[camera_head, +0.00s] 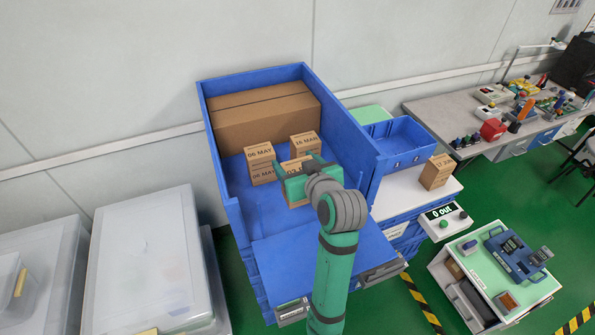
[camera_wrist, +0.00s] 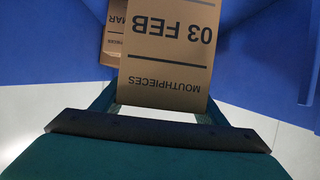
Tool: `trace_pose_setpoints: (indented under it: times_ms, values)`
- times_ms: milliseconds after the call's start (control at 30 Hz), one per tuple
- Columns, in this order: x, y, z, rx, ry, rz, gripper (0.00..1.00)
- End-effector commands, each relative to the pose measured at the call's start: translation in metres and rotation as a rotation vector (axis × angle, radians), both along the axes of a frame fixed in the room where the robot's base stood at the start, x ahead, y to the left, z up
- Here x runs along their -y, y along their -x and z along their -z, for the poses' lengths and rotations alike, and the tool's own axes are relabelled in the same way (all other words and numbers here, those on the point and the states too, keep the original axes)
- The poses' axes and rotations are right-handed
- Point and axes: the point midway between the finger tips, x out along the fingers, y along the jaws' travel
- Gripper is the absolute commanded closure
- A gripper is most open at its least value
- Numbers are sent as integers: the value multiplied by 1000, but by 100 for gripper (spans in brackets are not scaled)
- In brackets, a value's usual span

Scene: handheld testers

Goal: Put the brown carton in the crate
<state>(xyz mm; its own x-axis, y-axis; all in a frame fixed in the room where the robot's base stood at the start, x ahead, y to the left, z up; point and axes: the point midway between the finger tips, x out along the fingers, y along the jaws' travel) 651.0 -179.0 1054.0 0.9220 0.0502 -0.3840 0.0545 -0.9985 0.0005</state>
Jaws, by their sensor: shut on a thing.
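My gripper (camera_head: 298,163) is inside the large blue bin (camera_head: 226,207), shut on a brown carton. The held carton (camera_wrist: 168,45) reads "03 FEB" and "MOUTHPIECES" in the wrist view, with a finger on each side. In the head view my gripper hides most of it, and I cannot tell whether it touches the bin floor. A smaller blue crate (camera_head: 421,158), seemingly empty, sits right of the bin.
A large brown box (camera_head: 262,115) fills the bin's back. Another small carton (camera_head: 436,172) stands on the white top (camera_head: 402,194) before the smaller crate.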

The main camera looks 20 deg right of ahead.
Motion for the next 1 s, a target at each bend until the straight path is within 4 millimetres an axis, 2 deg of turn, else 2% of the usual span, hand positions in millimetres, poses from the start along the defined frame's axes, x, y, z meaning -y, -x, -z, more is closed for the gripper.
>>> trace_pose_setpoints:
  times_ms: [133,433,633,1000]
  values:
    - [10,-14,21,0,-1,15,60]
    - [17,-29,42,-1,-1,26,60]
    - [16,-30,67,0,-1,25,60]
    - [7,-32,72,2,0,11,60]
